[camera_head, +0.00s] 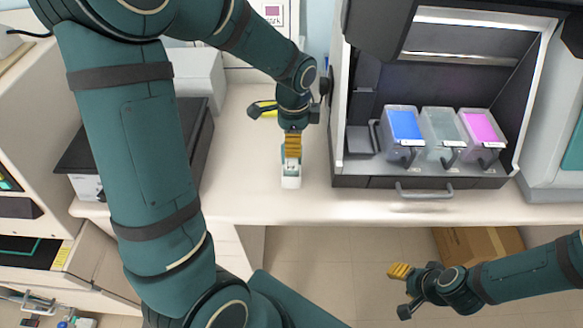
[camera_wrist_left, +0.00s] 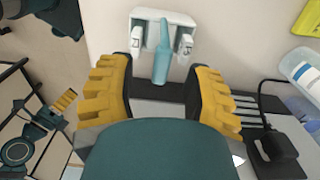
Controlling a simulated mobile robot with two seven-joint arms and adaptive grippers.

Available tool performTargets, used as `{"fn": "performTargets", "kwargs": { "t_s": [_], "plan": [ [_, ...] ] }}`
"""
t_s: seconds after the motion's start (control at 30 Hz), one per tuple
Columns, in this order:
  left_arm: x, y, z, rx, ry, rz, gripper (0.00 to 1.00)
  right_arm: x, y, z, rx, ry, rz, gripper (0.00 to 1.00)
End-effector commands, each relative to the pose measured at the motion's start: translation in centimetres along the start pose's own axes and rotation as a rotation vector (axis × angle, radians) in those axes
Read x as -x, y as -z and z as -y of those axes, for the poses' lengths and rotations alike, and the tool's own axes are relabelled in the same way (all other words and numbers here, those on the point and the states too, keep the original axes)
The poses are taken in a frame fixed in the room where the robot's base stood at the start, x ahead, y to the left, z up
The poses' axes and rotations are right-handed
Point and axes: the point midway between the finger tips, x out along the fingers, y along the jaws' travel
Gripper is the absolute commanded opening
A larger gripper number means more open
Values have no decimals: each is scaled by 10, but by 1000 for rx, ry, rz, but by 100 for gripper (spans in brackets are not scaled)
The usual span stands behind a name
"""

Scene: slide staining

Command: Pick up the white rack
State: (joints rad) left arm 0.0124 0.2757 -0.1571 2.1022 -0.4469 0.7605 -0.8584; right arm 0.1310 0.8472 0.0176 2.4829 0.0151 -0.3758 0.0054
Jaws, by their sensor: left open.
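The white rack (camera_head: 291,181) stands on the counter near its front edge, just below my left gripper (camera_head: 292,148) in the head view. In the left wrist view the white rack (camera_wrist_left: 185,20) shows with a teal upright handle (camera_wrist_left: 162,55) in its middle and pale labelled pieces on both sides. My left gripper (camera_wrist_left: 163,75) is open, its yellow-padded fingers spread on either side of the handle and apart from it. My right gripper (camera_head: 398,290) is off the counter at the lower right, empty, with its fingers apart.
A dark-walled station (camera_head: 345,182) with blue, clear and pink staining containers stands to the right of the rack. A dark-topped box (camera_head: 190,140) is at the left. A yellow item (camera_head: 265,108) lies behind my left gripper. A cardboard box (camera_head: 470,245) is on the floor.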

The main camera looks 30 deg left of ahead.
Motion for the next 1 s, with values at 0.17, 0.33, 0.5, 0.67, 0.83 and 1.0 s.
{"fn": "performTargets", "kwargs": {
  "t_s": [0.17, 0.33, 0.5, 0.67, 0.83, 1.0],
  "plan": [
    [-21, 0, 0, 1, 0, 1, 50, -4, 0, -1, 0, -1, 0, 47],
    [-24, 0, 0, 1, 1, 0, 50, -4, 0, -1, 0, -1, 0, 47],
    [-23, 0, 0, 1, 1, 0, 36, -4, 0, -1, 0, -1, 0, 47],
    [-23, 0, 0, 1, 1, 0, 0, -4, 0, -1, 0, -1, 0, 47],
    [-23, 0, 0, 1, 1, -1, 0, -4, 0, -1, 0, -1, 0, 47],
    [-23, 0, 0, 0, 1, 0, 0, -4, 0, -1, 0, -1, 0, 47]
  ]
}}
